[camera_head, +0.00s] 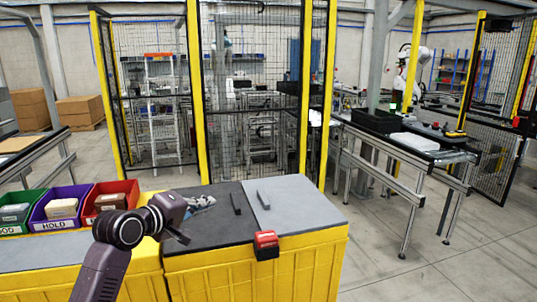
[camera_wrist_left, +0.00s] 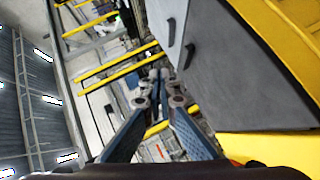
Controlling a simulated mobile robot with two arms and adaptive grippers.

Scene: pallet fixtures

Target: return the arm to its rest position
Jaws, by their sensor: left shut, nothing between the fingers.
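My left arm comes in from the lower left in the head view, over the yellow crate (camera_head: 300,262). The fingers point past the crate top, toward the floor and fence area. My right gripper is in neither view.
Two dark bars, one on the dark half (camera_head: 235,204) and one on the light half (camera_head: 263,200), lie on the crate top. A red-and-black device (camera_head: 266,243) sits at its front edge. Green (camera_head: 13,222), purple (camera_head: 60,222) and red bins stand left. A conveyor (camera_head: 420,152) stands right.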

